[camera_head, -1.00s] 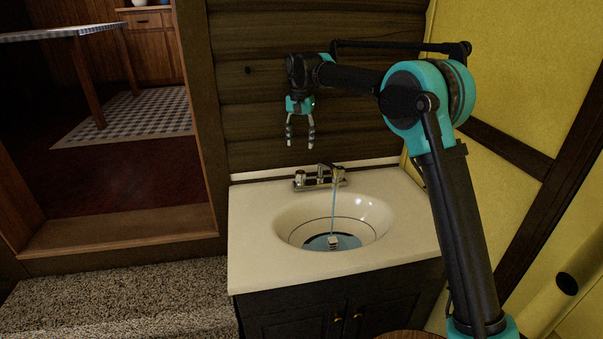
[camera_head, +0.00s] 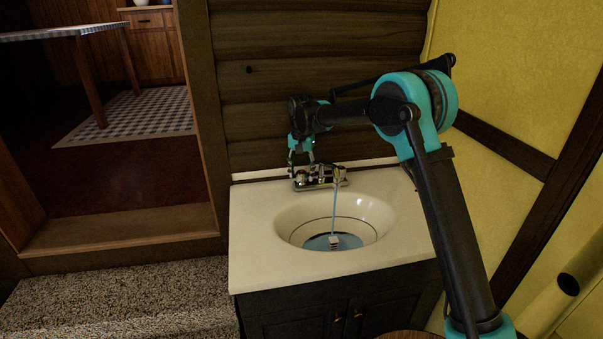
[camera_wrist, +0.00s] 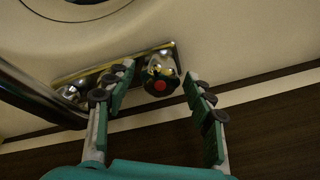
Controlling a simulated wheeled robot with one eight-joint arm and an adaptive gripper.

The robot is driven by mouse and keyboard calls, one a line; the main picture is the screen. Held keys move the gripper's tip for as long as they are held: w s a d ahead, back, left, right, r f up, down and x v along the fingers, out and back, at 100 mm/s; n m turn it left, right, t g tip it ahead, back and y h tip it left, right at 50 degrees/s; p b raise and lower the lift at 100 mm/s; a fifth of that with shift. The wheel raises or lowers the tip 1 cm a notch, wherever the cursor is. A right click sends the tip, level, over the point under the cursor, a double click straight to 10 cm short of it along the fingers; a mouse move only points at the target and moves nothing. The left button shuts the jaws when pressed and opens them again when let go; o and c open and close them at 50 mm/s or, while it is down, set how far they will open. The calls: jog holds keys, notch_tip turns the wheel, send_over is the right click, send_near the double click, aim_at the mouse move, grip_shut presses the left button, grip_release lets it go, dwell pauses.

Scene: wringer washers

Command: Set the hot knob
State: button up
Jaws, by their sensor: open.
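The hot knob (camera_wrist: 160,86) has a red dot on its end and sits on the chrome faucet plate (camera_wrist: 104,68). In the head view it is at the left end of the faucet (camera_head: 318,179). My gripper (camera_wrist: 158,73) is open, with one finger on each side of the hot knob in the wrist view; I cannot tell whether either finger touches it. In the head view my gripper (camera_head: 301,162) points down just above the left end of the faucet, and its fingertips partly cover that end.
Water runs from the spout into the white sink basin (camera_head: 378,215), which holds some water and a small white object (camera_head: 335,241). The other knob (camera_wrist: 71,91) is at the far end of the plate. A log wall (camera_head: 260,130) stands close behind the faucet.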

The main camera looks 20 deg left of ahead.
jog(key=shift+c, duration=0.6)
jog(key=c, duration=1)
jog(key=shift+c, duration=0.2)
jog(key=shift+n, duration=0.5)
jog(key=n, duration=0.6)
jog(key=shift+n, duration=0.3)
jog(key=n, duration=0.3)
jog(key=shift+a+n, duration=0.1)
jog(key=shift+n, duration=2)
